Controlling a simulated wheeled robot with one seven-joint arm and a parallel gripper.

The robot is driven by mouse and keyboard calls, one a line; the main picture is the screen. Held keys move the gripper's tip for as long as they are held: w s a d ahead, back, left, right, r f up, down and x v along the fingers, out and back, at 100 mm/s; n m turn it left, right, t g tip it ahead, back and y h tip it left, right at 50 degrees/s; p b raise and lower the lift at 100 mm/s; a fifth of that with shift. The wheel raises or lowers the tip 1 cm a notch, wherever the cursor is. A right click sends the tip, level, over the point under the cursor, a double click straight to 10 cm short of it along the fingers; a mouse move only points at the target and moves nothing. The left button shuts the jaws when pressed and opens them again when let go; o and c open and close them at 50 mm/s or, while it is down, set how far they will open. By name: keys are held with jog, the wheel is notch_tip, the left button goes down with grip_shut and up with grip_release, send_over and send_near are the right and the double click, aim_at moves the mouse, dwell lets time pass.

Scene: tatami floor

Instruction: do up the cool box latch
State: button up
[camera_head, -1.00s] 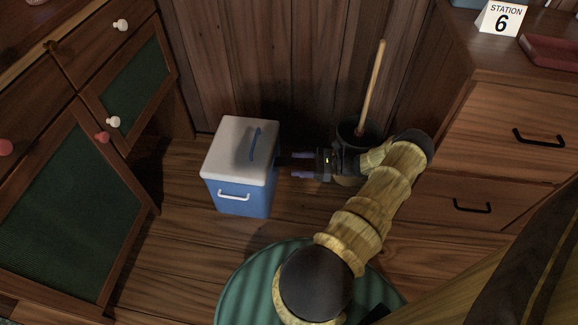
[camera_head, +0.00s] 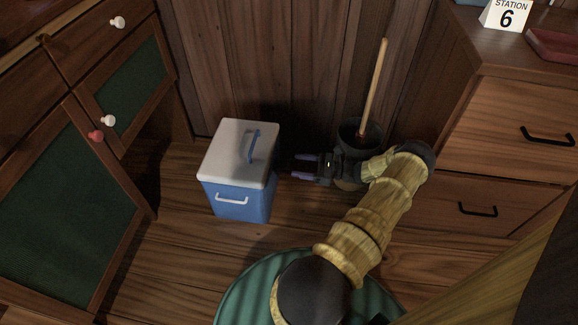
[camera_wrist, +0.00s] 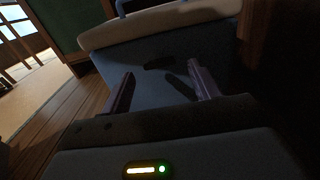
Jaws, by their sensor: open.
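The cool box (camera_head: 238,200) stands on the floor with a blue body and a white lid (camera_head: 230,150), which looks closed. Its right side faces my gripper (camera_head: 293,166), which is open and empty just right of the box. The wrist view shows that side (camera_wrist: 140,85) beyond my open fingers (camera_wrist: 160,70). A dark piece (camera_wrist: 159,62) sits just under the lid there. Below it, a dark slanted bar (camera_wrist: 181,88), which looks like the latch, lies partly behind my right finger. I cannot tell whether either finger touches it. The head view hides this latch.
A dark bucket with a wooden-handled tool (camera_head: 377,90) stands close behind my gripper. Drawers (camera_head: 500,190) stand at right and a green-panelled cabinet (camera_head: 60,210) at left. A plank wall is behind the box.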

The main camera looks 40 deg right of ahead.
aim_at(289, 163)
jog(key=x, duration=0.2)
jog(key=b+x, duration=0.1)
jog(key=shift+w+a+f+b, duration=0.2)
jog(key=shift+w+a+b, duration=0.05)
jog(key=shift+w+b, duration=0.05)
jog(key=shift+w+a+r, duration=0.15)
jog(key=shift+w+a, duration=0.1)
jog(key=c, duration=1)
